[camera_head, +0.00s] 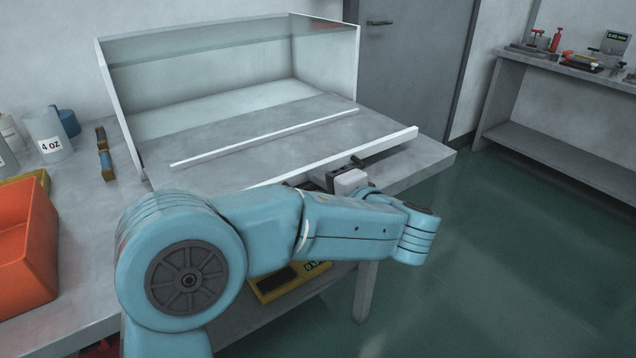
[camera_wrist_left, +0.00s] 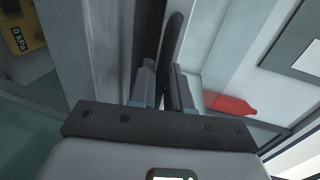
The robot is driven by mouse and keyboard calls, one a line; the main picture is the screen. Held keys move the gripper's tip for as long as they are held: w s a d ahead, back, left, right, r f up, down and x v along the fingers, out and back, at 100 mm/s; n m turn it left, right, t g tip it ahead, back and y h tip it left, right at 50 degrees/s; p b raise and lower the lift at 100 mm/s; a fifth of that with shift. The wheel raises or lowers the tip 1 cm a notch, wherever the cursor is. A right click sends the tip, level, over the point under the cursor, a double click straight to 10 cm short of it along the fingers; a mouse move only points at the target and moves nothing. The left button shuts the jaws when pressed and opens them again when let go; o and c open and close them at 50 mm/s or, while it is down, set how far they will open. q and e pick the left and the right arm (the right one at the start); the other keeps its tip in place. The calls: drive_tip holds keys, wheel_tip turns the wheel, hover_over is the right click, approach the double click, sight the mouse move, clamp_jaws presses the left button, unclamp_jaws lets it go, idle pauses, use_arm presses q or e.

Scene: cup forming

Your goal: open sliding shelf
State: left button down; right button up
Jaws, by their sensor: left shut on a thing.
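The sliding shelf (camera_head: 290,150) is a grey panel at the glass-topped white cabinet (camera_head: 190,45), with a white strip across it and a raised white front edge (camera_head: 390,138). Its front edge stands out well forward of the cabinet's frame. A dark handle (camera_head: 375,157) sticks out from this front edge. My left gripper (camera_head: 330,178) is at the front edge, partly hidden behind my blue arm. In the left wrist view, my gripper's two fingers (camera_wrist_left: 164,88) are shut on the dark handle (camera_wrist_left: 172,40). My right gripper is not in view.
An orange bin (camera_head: 28,250), a measuring cup (camera_head: 47,135) and bottles stand on the table at left. A yellow gauge box (camera_head: 285,285) sits below the table top. Another bench (camera_head: 570,70) with tools stands at right. Open green floor lies between.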

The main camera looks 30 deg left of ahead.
use_arm(q)
drive_tip(key=shift+s+d, duration=0.1)
drive_tip(key=shift+d, duration=0.2)
drive_tip(key=c, duration=1.3)
unclamp_jaws()
drive_tip(key=p+v, duration=0.2)
drive_tip(key=v, duration=1.4)
drive_tip(key=shift+s+d, duration=0.1)
drive_tip(key=shift+s, duration=0.05)
